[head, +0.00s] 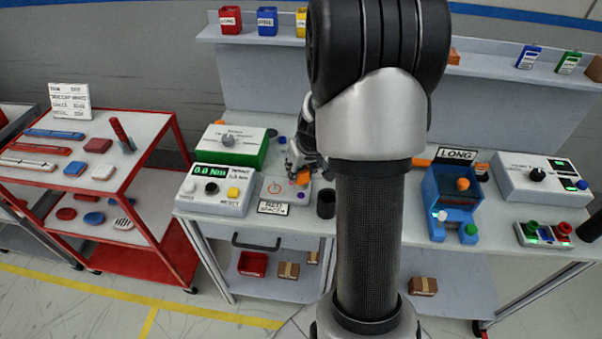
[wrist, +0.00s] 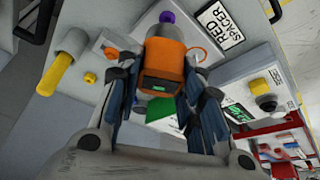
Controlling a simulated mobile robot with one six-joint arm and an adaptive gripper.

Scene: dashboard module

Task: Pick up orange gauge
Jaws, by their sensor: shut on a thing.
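The orange gauge (wrist: 166,58) is a short orange cylinder with a grey end and a small dark display on its side. In the wrist view it sits between the two dark fingers of my gripper (wrist: 163,78), which is shut on it. A purple spot (wrist: 166,17) shows just beyond its grey end. In the head view my gripper (head: 304,165) is over the workbench near the small sign, partly hidden behind my own arm. A bit of orange shows at its fingers. I cannot tell whether the gauge touches the surface below.
A RED SPACER sign (wrist: 220,25) is close by. A meter box with a yellow button (head: 213,190), a green-based box (head: 232,147) and a black cup (head: 326,204) stand around my gripper. A blue LONG fixture (head: 452,203) is to the right. A red cart (head: 150,160) stands left.

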